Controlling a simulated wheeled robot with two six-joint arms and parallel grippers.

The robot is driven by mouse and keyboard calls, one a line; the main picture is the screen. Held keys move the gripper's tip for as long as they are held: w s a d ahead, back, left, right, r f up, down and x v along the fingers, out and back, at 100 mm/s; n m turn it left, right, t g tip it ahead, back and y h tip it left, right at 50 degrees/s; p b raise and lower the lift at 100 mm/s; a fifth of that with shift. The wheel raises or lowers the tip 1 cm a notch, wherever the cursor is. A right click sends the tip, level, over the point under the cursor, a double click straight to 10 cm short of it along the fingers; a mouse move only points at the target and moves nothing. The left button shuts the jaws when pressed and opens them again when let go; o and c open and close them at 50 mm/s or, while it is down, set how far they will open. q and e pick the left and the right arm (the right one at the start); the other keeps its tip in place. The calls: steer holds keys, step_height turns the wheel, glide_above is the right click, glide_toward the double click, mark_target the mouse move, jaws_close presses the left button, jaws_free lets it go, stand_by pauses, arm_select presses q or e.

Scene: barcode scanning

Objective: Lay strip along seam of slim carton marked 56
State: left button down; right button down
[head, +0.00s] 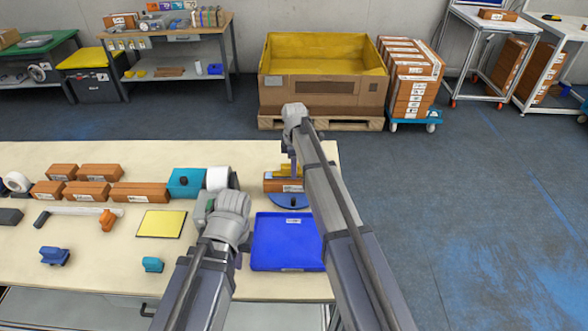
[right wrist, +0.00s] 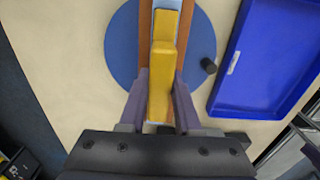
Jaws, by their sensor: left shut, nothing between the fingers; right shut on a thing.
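A slim brown carton (head: 284,186) lies on a round blue disc (head: 292,201) at the table's right end; any number on it is too small to read. My right gripper (head: 288,158) is over the carton, shut on a yellow tool (right wrist: 161,85). In the right wrist view, the tool lies lengthwise over the carton (right wrist: 183,40), hiding its middle. A pale strip (right wrist: 167,4) shows on the carton's top beyond the tool. I cannot tell whether the tool touches the carton. My left gripper (head: 228,212) is shut and empty, left of the blue tray; its fingertips are mostly hidden.
The blue tray (head: 286,262) is empty, near the disc. A teal box (head: 185,183) and white roll (head: 218,178) stand left of the disc. Several brown cartons (head: 88,191), an orange-and-white tool (head: 107,220) and a yellow pad (head: 161,224) lie further left.

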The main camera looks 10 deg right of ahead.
steer(key=shift+s+f+b, duration=0.1)
steer(key=shift+f+b, duration=0.4)
stand_by(1.2)
step_height(320, 180, up, 7)
steer(key=p, duration=0.7)
steer(key=shift+f, duration=0.15)
stand_by(0.5)
